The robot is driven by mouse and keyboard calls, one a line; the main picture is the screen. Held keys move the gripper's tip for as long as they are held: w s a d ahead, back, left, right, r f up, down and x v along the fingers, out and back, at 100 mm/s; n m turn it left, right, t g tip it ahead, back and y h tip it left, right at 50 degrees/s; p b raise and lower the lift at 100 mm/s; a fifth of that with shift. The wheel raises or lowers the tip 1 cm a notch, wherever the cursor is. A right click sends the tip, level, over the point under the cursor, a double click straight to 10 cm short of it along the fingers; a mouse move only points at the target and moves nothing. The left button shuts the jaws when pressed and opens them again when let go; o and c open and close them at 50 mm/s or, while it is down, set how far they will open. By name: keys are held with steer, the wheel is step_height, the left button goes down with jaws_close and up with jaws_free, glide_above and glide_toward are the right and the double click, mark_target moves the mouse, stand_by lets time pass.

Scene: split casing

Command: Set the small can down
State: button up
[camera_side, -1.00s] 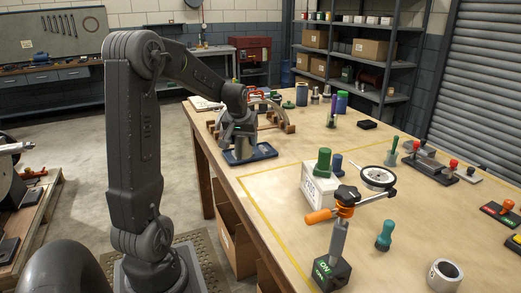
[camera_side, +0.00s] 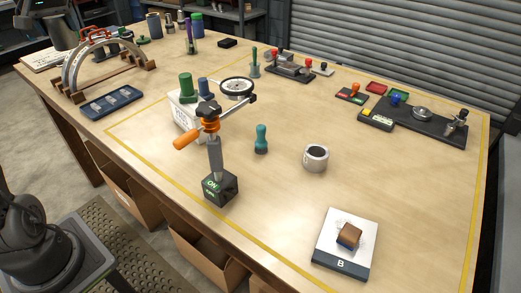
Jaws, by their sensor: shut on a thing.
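My gripper (camera_side: 66,44) is at the upper left, partly cut by the picture's top, over the far left end of the workbench (camera_side: 330,205). Its jaws are shut on the small can. The held can is too small and shaded to make out, and I cannot tell if it touches the bench. A blue slotted tray (camera_side: 112,102) lies below and right of the gripper, clear of it.
A wooden-footed arch (camera_side: 82,60) stands beside my gripper. A dial gauge stand (camera_side: 220,188) is mid-bench. A white block marked B (camera_side: 342,245) lies front right.

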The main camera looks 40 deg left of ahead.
steer(key=shift+w+d+r, duration=0.15)
steer(key=shift+r, duration=0.4)
steer(key=shift+w+d+r, duration=0.15)
steer(key=shift+r, duration=0.4)
steer(key=w+d+m+h, duration=0.15)
steer(key=w+d, duration=0.25)
steer(key=d, duration=0.5)
steer(key=w+d+m+t, duration=0.1)
steer(key=w+d+m, duration=0.1)
steer(key=w+d, duration=0.45)
steer(key=w+d+m, duration=0.2)
steer(key=d, duration=0.8)
steer(key=s+d+m+h, duration=0.1)
steer(key=s+d+m, duration=0.25)
steer(key=d, duration=1.15)
steer(key=s+d+m+h, duration=0.15)
steer(key=s+d, duration=0.25)
steer(key=d, duration=1.1)
steer(key=shift+t, duration=0.4)
steer(key=f, duration=2.9)
steer(key=shift+w+a, duration=0.4)
steer(key=shift+f, duration=0.1)
steer(key=o, duration=1.1)
steer(key=shift+c, duration=0.2)
